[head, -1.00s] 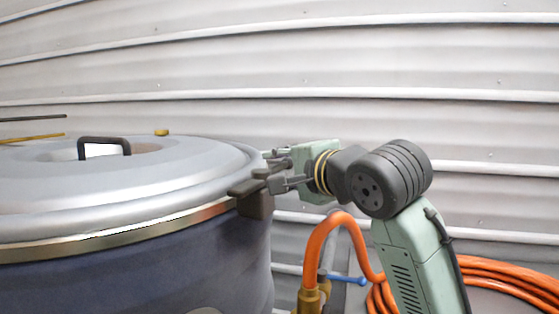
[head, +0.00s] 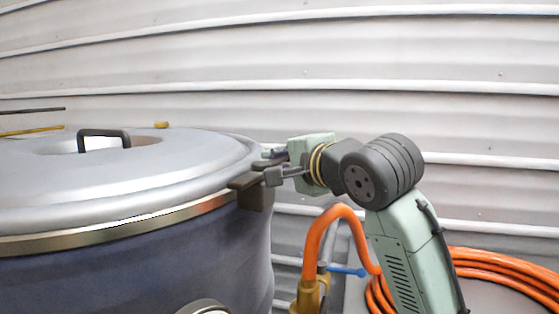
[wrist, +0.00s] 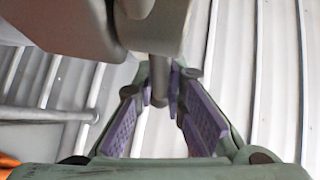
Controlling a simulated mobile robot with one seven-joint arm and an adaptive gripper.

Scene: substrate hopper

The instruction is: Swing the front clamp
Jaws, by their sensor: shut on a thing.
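The front clamp (head: 254,196) is a dark bracket on the right side of the rim of the large dark blue hopper (head: 150,275), with a dark lever lying across its top. My gripper (head: 275,164) reaches it from the right at lid height, its fingers partly hidden beside the lever. In the wrist view my gripper's purple-padded fingers (wrist: 160,92) are shut on a grey rod of the clamp (wrist: 158,72), which comes down between the tips. The clamp's larger grey body (wrist: 65,25) fills the upper left there.
The silver lid (head: 190,170) has a black handle (head: 103,134) and a yellowish knob (head: 161,125). An orange hose (head: 325,232) with a brass fitting and blue valve lever (head: 346,271) stands below my arm; more hose (head: 500,268) lies coiled at right. A corrugated wall closes the back.

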